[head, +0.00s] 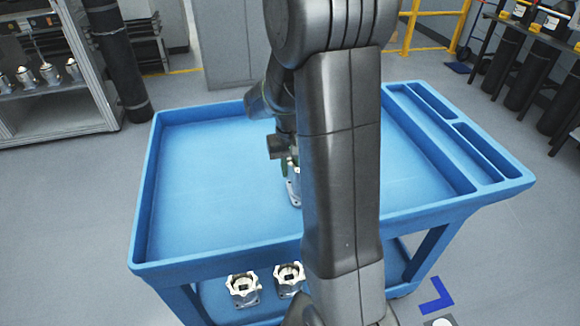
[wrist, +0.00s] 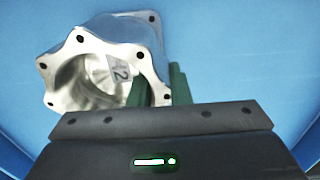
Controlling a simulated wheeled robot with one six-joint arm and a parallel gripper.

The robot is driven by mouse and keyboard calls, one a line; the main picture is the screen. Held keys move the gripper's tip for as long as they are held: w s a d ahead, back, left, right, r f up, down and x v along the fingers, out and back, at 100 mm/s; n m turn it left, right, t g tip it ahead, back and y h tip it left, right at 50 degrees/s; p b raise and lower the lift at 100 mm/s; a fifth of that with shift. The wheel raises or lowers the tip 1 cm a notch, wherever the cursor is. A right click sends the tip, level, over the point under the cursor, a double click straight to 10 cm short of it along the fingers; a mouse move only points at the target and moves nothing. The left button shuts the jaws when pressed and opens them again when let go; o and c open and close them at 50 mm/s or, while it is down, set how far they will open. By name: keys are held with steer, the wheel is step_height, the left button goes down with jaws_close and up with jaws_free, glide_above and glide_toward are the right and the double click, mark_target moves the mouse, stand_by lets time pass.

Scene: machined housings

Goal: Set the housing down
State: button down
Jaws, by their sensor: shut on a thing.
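My gripper's green fingers (wrist: 158,86) are shut on the housing's wall. In the head view, the housing (head: 292,191) is partly hidden by my arm, over the blue cart's top tray (head: 205,190). My gripper (head: 286,168) is above it there. The housing looks upright and low over the tray. I cannot tell whether its base touches the surface.
The tray's left side is bare inside its raised rim. Narrow compartments (head: 430,135) run along its right side. Two more housings (head: 243,290) (head: 289,279) sit on the cart's lower shelf. Several housings stand on a rack (head: 60,108) at the far left.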

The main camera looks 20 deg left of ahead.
steer(key=c, duration=1.7)
jaws_free()
steer(key=shift+c, duration=0.2)
steer(key=o, duration=0.4)
step_height(320, 180, up, 12)
steer(key=shift+r+p, duration=0.15)
steer(key=shift+p, duration=0.25)
